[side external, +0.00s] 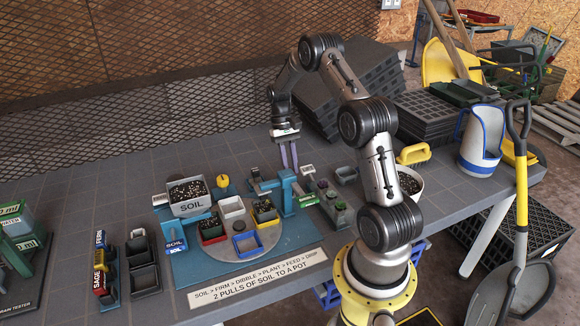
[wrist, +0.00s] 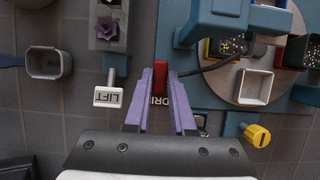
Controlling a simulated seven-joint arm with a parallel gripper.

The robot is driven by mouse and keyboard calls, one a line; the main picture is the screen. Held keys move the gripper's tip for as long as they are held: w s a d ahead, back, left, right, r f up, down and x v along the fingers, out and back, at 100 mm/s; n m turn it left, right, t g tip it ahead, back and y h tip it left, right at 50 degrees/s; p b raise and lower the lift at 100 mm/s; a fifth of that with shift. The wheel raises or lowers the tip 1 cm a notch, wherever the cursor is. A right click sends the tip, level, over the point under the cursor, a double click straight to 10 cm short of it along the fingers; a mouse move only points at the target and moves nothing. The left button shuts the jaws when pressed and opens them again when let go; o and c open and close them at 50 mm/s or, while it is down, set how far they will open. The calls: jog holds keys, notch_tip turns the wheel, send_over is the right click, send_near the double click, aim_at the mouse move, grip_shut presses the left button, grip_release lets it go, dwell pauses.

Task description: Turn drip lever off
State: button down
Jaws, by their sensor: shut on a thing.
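The drip lever is a small red bar (wrist: 161,78) in the wrist view, beside a label reading "DRI" with its end covered. My gripper (wrist: 160,75) has its two purple fingers on either side of the red lever, closed on it. In the side external view my gripper (side external: 289,155) points down at the back of the blue station board (side external: 185,262). The lever itself is hidden there. A blue drip arm (side external: 285,185) stands on the board just in front of my gripper.
A white LIFT handle (wrist: 108,96) is close left of my fingers in the wrist view, and a yellow knob (wrist: 257,135) is to the right. The round turntable (side external: 262,245) carries several pots. A SOIL bin (side external: 190,208) stands to the left. Stacked black trays (side external: 320,95) stand behind.

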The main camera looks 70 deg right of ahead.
jog(key=shift+r, duration=0.1)
dwell(0.4)
jog(key=c, duration=0.8)
grip_release()
jog(key=shift+o, duration=0.2)
jog(key=v, duration=1.3)
jog(key=shift+r, duration=0.35)
jog(key=shift+w+d, duration=0.1)
jog(key=shift+d, duration=0.05)
